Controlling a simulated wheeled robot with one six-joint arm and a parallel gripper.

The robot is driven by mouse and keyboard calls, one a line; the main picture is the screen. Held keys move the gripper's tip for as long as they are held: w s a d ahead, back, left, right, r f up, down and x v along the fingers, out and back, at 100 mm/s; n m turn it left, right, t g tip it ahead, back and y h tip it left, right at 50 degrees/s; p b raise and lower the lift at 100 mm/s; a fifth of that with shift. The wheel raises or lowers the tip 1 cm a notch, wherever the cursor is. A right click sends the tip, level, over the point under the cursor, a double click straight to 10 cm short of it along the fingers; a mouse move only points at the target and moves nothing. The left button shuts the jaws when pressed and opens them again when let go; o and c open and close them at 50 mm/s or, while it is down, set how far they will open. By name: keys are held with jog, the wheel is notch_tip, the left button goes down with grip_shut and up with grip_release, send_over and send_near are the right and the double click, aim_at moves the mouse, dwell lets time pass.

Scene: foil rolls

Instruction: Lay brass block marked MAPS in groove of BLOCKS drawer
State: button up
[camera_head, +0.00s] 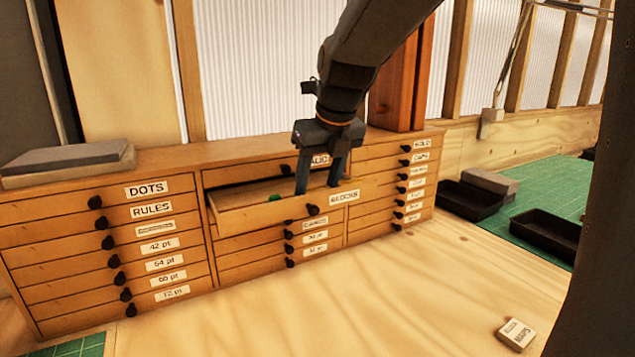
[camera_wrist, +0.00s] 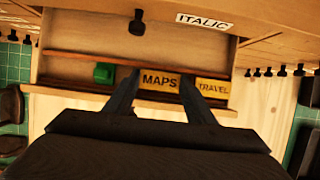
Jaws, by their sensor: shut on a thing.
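The BLOCKS drawer (camera_head: 252,212) is pulled out of the middle column of the cabinet. My gripper (camera_head: 317,188) reaches down into it. In the wrist view my gripper (camera_wrist: 160,88) is shut on the brass block marked MAPS (camera_wrist: 160,82), with one finger at each end. The block's lettering faces the camera upright. It is level with a brass block marked TRAVEL (camera_wrist: 213,90) on its right, along the reddish strips of the drawer. I cannot tell whether MAPS touches the groove floor. In the head view my fingers and the drawer front hide both blocks.
A green piece (camera_wrist: 104,73) lies left of MAPS in the drawer. The ITALIC drawer front (camera_wrist: 205,20) is just above. A pale card lettered MAPS (camera_head: 517,334) lies on the bench. Black trays (camera_head: 470,200) stand right of the cabinet. The bench front is mostly clear.

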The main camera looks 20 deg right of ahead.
jog(key=o, duration=1.1)
jog(key=shift+f, duration=0.1)
jog(key=shift+c, duration=0.2)
jog(key=b+v, duration=0.2)
jog(key=v, duration=1)
